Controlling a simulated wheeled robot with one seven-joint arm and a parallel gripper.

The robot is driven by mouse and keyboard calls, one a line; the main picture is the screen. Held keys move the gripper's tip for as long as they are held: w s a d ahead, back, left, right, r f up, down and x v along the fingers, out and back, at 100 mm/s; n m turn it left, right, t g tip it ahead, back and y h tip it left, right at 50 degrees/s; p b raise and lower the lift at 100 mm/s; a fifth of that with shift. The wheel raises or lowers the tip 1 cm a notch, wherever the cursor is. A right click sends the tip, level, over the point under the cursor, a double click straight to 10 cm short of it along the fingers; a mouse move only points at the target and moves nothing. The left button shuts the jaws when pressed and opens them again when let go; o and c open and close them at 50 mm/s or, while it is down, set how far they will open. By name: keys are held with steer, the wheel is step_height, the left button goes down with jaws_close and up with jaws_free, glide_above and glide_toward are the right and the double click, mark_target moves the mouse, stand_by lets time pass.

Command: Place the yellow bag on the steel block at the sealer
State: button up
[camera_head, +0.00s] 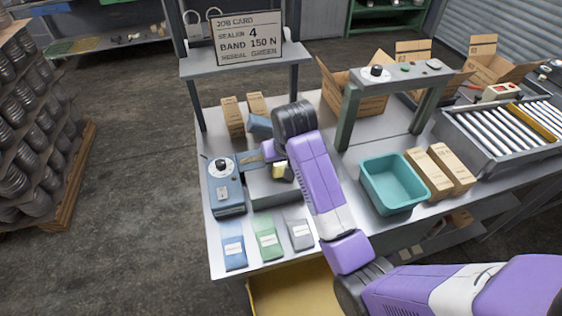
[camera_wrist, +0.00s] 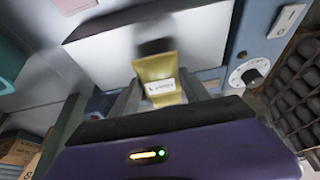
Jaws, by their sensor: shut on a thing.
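The yellow bag (camera_head: 278,171) with a white label is between my gripper's fingers; it also shows in the wrist view (camera_wrist: 159,70). My gripper (camera_wrist: 160,92) is shut on the bag, one finger on each side. In the head view my arm hides part of the gripper. The grey steel block (camera_head: 268,193) stands right beside the blue sealer (camera_head: 226,190), which has a white dial. The bag is over the block's top (camera_wrist: 195,40). I cannot tell whether it touches that top.
Blue (camera_head: 234,251), green (camera_head: 267,241) and grey (camera_head: 299,234) bags lie along the bench's front edge. A teal bin (camera_head: 394,183) and brown cartons (camera_head: 428,175) stand right of my arm.

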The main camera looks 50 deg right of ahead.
steer(key=shift+f, duration=0.4)
steer(key=o, duration=1.5)
steer(key=shift+c, duration=0.2)
steer(key=shift+r, duration=0.1)
